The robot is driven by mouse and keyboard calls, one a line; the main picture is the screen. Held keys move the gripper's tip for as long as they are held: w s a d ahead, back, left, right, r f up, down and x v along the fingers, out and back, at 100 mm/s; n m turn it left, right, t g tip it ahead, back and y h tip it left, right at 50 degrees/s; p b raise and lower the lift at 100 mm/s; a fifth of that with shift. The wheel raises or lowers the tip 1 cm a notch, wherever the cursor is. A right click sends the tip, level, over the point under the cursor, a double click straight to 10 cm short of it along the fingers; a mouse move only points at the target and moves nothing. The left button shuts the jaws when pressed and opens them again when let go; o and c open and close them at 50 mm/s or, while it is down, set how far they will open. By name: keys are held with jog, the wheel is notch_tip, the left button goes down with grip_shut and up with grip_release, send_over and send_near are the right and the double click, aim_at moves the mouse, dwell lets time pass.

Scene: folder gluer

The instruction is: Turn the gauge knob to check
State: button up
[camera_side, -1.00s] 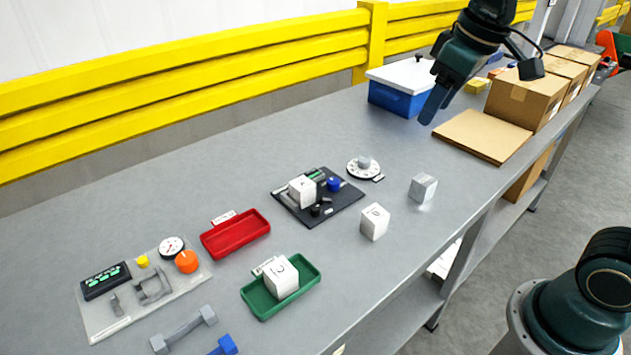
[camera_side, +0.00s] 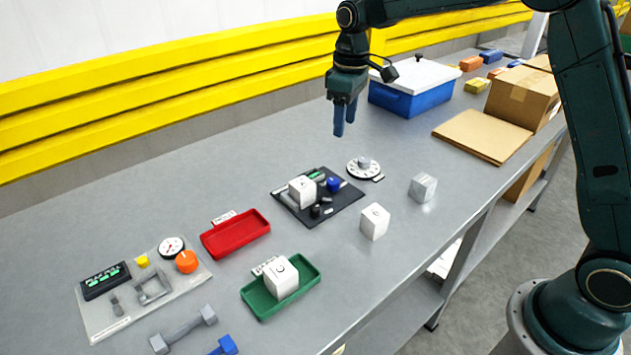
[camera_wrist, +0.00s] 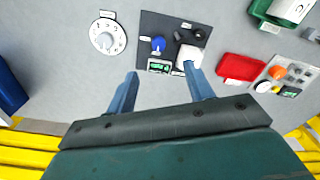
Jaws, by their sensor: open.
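A black gauge plate (camera_side: 345,200) lies mid-bench with a blue knob (camera_side: 333,184), a small green display and a white block (camera_side: 302,191) on it. In the wrist view the blue knob (camera_wrist: 158,43) shows beyond and between my fingertips. A white numbered dial with a grey knob (camera_side: 363,164) lies just behind the plate; it shows upper left in the wrist view (camera_wrist: 107,36). A panel at left carries an orange knob (camera_side: 186,261) and a round meter (camera_side: 171,246). My gripper (camera_side: 344,127) is open and empty, pointing down above the bench, behind the plate, touching nothing.
A red tray (camera_side: 236,236) is empty; a green tray (camera_side: 256,300) holds a white block (camera_side: 282,280). Another white block (camera_side: 374,222) and a metallic block (camera_side: 423,187) stand to the right. A blue box (camera_side: 412,98) stands behind my gripper. Yellow rails line the back.

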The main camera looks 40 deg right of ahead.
aim_at(334, 180)
jog(key=shift+g, duration=0.3)
jog(key=w+f, duration=0.2)
jog(key=f, duration=0.1)
jog(key=shift+w+f, duration=0.2)
jog(key=shift+w, duration=0.05)
jog(key=shift+f, duration=0.1)
jog(key=shift+s+a+f, duration=0.1)
jog(key=shift+a+f, duration=0.05)
jog(key=shift+f, duration=6.65)
jog(key=shift+c, duration=0.2)
jog(key=c, duration=0.9)
